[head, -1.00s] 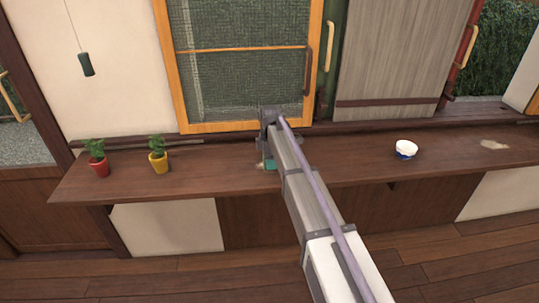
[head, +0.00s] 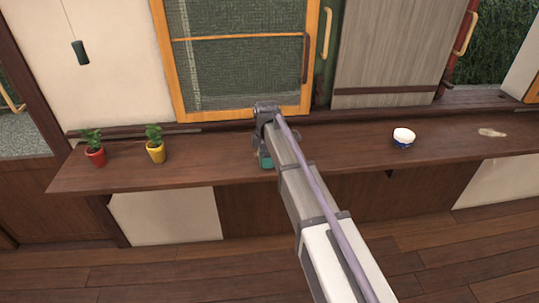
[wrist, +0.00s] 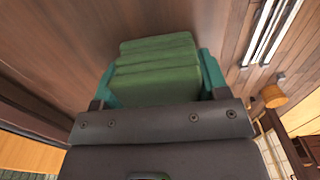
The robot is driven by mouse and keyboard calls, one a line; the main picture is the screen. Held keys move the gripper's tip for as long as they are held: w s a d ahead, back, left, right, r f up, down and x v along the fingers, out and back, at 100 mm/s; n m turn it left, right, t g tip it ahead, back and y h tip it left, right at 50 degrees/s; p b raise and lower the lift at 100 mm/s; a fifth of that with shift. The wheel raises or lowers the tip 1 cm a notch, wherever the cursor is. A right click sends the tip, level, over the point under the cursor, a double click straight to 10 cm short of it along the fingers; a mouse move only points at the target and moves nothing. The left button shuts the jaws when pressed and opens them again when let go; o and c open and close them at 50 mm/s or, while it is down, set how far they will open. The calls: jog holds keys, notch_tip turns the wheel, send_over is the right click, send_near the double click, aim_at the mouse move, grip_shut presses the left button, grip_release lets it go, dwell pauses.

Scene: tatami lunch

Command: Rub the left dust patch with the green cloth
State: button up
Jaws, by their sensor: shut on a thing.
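My gripper (head: 265,161) is over the dark wooden counter, left of its middle and below the screen door. In the wrist view its teal fingers (wrist: 157,82) are shut on the green cloth (wrist: 155,70), a folded, layered pad. One pale dust patch (head: 492,132) lies on the counter at the far right. No left dust patch shows; my gripper and arm cover part of the counter.
The counter (head: 340,148) holds a red plant pot (head: 95,157) and a yellow plant pot (head: 156,152) at left. The counter is clear between the yellow pot and my gripper.

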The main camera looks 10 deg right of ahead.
jog(key=shift+a, duration=0.65)
jog(key=shift+w, duration=5.35)
notch_tip(320, 180, up, 6)
jog(key=p, duration=0.6)
